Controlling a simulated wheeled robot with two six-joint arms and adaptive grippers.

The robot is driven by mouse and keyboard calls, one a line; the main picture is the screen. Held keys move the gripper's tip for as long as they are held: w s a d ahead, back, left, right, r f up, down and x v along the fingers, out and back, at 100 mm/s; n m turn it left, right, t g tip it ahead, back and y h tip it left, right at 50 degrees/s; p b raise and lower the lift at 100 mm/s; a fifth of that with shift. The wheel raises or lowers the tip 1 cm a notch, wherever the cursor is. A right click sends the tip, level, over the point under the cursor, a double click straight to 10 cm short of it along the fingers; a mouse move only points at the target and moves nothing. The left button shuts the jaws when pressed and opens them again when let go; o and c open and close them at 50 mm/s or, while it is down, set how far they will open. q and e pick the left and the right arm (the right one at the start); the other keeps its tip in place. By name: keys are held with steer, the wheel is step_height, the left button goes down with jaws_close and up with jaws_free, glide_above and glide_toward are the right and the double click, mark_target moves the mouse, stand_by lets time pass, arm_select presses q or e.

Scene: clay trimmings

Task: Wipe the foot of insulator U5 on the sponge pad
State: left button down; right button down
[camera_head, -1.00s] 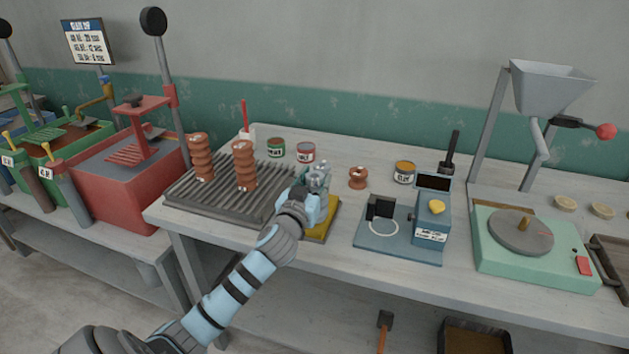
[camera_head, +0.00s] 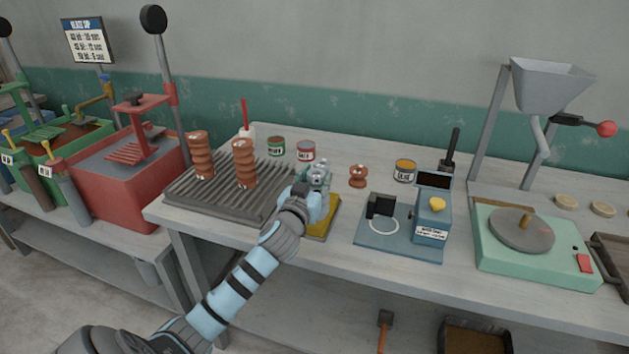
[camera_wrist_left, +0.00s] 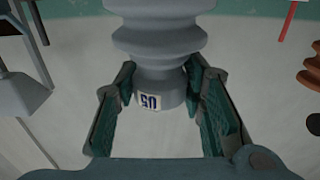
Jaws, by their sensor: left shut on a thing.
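My left gripper (camera_head: 318,187) is shut on a grey ribbed insulator (camera_wrist_left: 160,42). In the left wrist view its two fingers (camera_wrist_left: 166,100) stand either side of the plain end, whose small label appears upside down, seemingly U5. The ribbed part runs out of the top of that view. In the head view the gripper is above the back of the yellow sponge pad (camera_head: 322,229), and my arm hides part of the pad. The insulator is mostly hidden there, so I cannot tell whether its foot touches the pad. My right gripper is not in view.
Left of the pad, a slatted rack (camera_head: 222,202) holds two brown insulators (camera_head: 200,158). Behind are a green tin (camera_head: 276,148) and a red tin (camera_head: 306,151). A small brown spool (camera_head: 358,177) and a blue device (camera_head: 431,218) stand to the right.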

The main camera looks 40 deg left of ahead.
arm_select(q)
steer(key=shift+b+x, duration=0.75)
steer(key=shift+x, duration=2.8)
steer(key=shift+p+v, duration=1)
steer(key=shift+v, duration=3)
steer(key=shift+b+x, duration=0.95)
steer(key=shift+x, duration=3)
steer(key=shift+p+v, duration=1)
steer(key=shift+v, duration=2.95)
steer(key=b+x, duration=0.2)
steer(key=x, duration=0.6)
